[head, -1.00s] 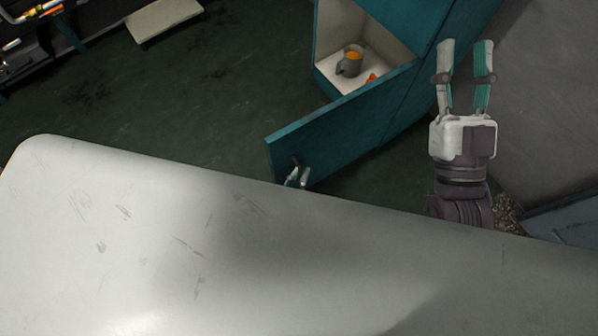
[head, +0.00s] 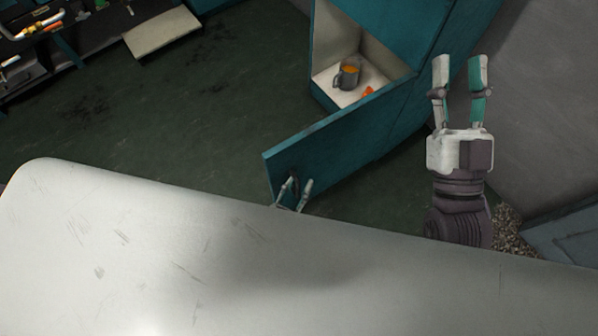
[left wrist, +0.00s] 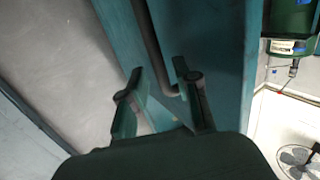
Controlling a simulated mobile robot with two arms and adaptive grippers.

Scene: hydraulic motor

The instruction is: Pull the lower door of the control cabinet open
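The teal control cabinet (head: 395,20) stands at the top of the head view. Its lower door (head: 335,150) stands wide open, swung out toward me. My left gripper (head: 296,183) is at the door's free end, partly hidden behind the white surface. In the left wrist view, the dark bar handle (left wrist: 152,45) runs along the teal door, and its bent end lies between the two spread fingers of my left gripper (left wrist: 162,82). The fingers look apart from each other, not closed on the handle. My right gripper (head: 460,72) is open and empty, right of the cabinet.
Inside the cabinet's lower compartment are a grey mug (head: 347,76) with orange contents and a small orange piece (head: 368,92). A large white surface (head: 130,260) fills the foreground. A grey wall (head: 545,110) is at right. Open dark floor (head: 170,120) lies left of the door.

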